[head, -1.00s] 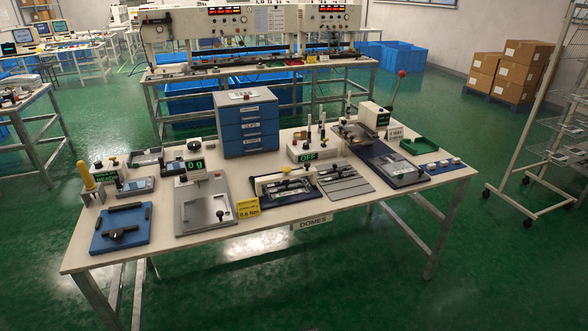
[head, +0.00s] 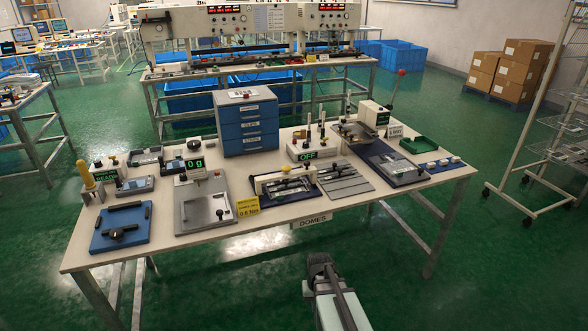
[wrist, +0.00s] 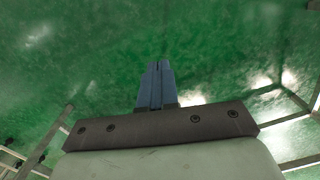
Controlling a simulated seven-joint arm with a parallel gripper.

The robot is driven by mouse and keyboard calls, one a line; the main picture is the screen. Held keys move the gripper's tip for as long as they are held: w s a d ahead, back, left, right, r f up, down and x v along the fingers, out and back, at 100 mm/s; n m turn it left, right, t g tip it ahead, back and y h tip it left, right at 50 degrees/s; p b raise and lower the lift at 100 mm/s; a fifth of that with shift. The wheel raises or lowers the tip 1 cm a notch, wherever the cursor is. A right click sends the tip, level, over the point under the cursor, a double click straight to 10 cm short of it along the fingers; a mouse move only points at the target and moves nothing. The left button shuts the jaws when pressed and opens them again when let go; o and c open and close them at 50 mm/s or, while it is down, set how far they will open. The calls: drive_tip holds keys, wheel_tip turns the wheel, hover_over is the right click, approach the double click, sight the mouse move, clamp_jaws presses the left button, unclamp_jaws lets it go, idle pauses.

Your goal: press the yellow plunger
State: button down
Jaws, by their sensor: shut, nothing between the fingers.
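Several small yellow parts show in the head view, and I cannot tell for sure which is the plunger. No yellow part shows in the wrist view.
The table (head: 280,222) carries a blue plate fixture (head: 120,240), a scale reading "0 g" (head: 205,211), a yellow label (head: 247,206), a clamp fixture (head: 285,184), a blue drawer unit (head: 248,126) and an "OFF" box (head: 307,154). The floor before the table is clear.

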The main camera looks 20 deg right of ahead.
drive_tip(key=w+d+r+m+t, duration=0.1)
drive_tip(key=w+d+r+t, duration=0.3)
drive_tip(key=w+r, duration=0.7)
drive_tip(key=w+d+r+m+t, duration=0.1)
drive_tip(key=w+d+r, duration=0.55)
drive_tip(key=r, duration=0.85)
drive_tip(key=w+a+r+m+t+y, duration=0.1)
drive_tip(key=w+r+m, duration=0.2)
drive_tip(key=r, duration=0.6)
drive_tip(key=w+r+m+t+y, duration=0.1)
drive_tip(key=w+r+m, duration=0.3)
drive_tip(key=r, duration=0.5)
drive_tip(key=shift+w+a+r+m+y, duration=0.2)
drive_tip(key=shift+w+a+m+y, duration=0.3)
drive_tip(key=shift+w, duration=0.85)
drive_tip(key=shift+d, duration=0.15)
